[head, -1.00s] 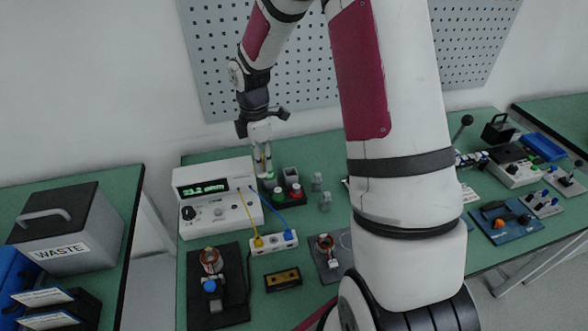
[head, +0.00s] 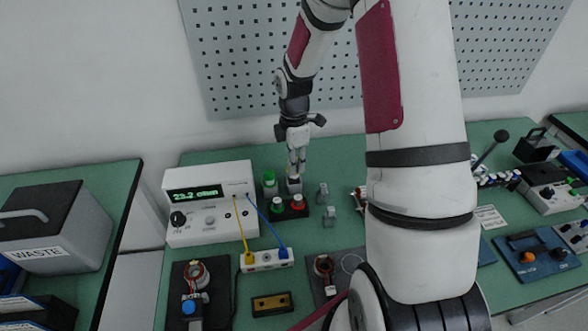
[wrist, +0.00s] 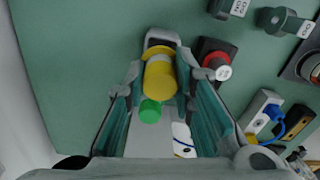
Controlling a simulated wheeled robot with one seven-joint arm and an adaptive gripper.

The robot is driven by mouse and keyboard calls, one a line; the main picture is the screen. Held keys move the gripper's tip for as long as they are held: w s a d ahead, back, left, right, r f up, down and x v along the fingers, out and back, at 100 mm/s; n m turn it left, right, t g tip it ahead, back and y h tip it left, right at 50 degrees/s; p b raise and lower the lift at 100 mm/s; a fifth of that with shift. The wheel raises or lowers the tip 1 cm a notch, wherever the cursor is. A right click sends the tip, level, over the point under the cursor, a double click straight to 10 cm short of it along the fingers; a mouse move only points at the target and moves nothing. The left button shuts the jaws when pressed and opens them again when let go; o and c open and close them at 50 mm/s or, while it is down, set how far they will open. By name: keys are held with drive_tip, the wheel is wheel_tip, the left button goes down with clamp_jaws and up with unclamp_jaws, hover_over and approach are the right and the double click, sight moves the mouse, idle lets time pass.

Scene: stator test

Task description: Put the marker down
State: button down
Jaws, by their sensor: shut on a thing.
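My gripper (head: 297,172) is shut on the marker, a yellow cylinder (wrist: 160,80) with a wider yellow collar, seen between the fingers in the wrist view. In the head view the gripper points down just above a grey square cup (head: 294,187) at the back of a small dark block; the fingers hide most of the marker. A grey rim (wrist: 161,38) shows just beyond the marker in the wrist view. I cannot tell whether the marker's lower end is inside the cup or above it.
A green-capped piece (head: 270,178) stands left of the cup. The meter (head: 210,200) is at left, a socket strip (head: 267,260) nearer, small grey clips (head: 323,192) at right.

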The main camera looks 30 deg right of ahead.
drive_tip(key=shift+f, duration=1.5)
drive_tip(key=shift+f, duration=0.4)
drive_tip(key=c, duration=1.4)
unclamp_jaws()
drive_tip(key=shift+o, duration=0.2)
